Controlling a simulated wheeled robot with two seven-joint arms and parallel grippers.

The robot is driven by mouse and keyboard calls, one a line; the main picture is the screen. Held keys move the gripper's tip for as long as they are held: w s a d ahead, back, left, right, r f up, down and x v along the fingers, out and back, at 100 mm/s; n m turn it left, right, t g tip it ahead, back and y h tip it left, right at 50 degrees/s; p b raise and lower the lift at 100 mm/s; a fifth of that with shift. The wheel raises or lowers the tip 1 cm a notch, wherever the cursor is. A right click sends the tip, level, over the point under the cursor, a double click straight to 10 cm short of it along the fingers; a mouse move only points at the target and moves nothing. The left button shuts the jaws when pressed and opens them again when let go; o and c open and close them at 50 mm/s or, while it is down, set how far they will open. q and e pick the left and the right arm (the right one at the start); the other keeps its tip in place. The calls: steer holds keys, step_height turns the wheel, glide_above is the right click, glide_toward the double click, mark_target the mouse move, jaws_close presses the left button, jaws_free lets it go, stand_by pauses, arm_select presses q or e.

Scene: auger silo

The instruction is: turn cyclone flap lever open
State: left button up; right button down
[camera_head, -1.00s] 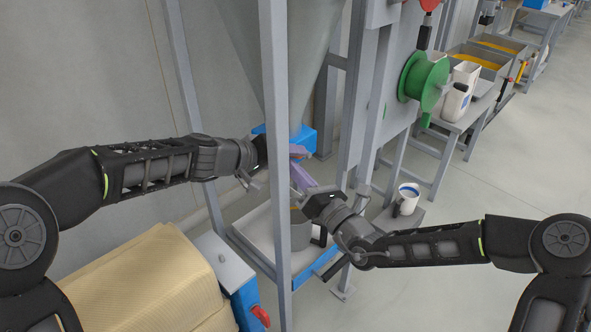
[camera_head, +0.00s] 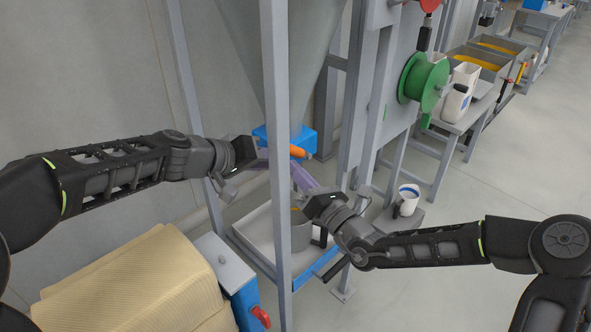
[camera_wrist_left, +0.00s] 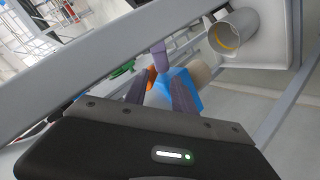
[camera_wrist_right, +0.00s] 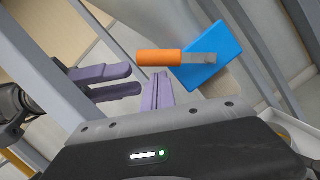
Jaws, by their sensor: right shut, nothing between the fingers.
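The cyclone flap lever has an orange handle (camera_head: 298,151) on a grey arm at the blue flap box (camera_head: 309,141) under the grey cone. In the right wrist view the handle (camera_wrist_right: 160,57) lies sideways, left of the blue box (camera_wrist_right: 208,57). My left gripper (camera_head: 264,158) is open and empty, left of the handle and apart from it; its spread fingers also show in the right wrist view (camera_wrist_right: 136,79). My right gripper (camera_head: 296,168) is shut and empty, its purple fingertips (camera_wrist_right: 157,78) just below the handle. Whether they touch it I cannot tell.
A grey frame post (camera_head: 277,200) stands in front of the cone and close to both grippers. A grey bucket (camera_head: 299,232) stands below on a platform.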

arm_select(q)
steer(key=s+a+f+m+g+y, duration=0.3)
steer(key=s+a+f+m, duration=0.2)
steer(key=s+m, duration=0.15)
steer(key=s+d+f+m+g+y, duration=0.2)
steer(key=s+d+f+m+g, duration=0.15)
steer(key=s, duration=0.45)
steer(key=s+f+n, duration=0.3)
steer(key=s+f, duration=0.3)
steer(key=f, duration=0.5)
steer(key=s+f+n, duration=0.4)
steer(key=s+f, duration=0.2)
steer(key=f, duration=0.6)
steer(key=s+f+n, duration=0.4)
steer(key=s+f, duration=0.2)
steer(key=f, duration=0.6)
steer(key=shift+s+f+g+h, duration=0.2)
steer(key=shift+s+g+h, duration=0.2)
steer(key=shift+g, duration=0.05)
steer(key=shift+a+r, duration=0.1)
steer(key=shift+r, duration=0.05)
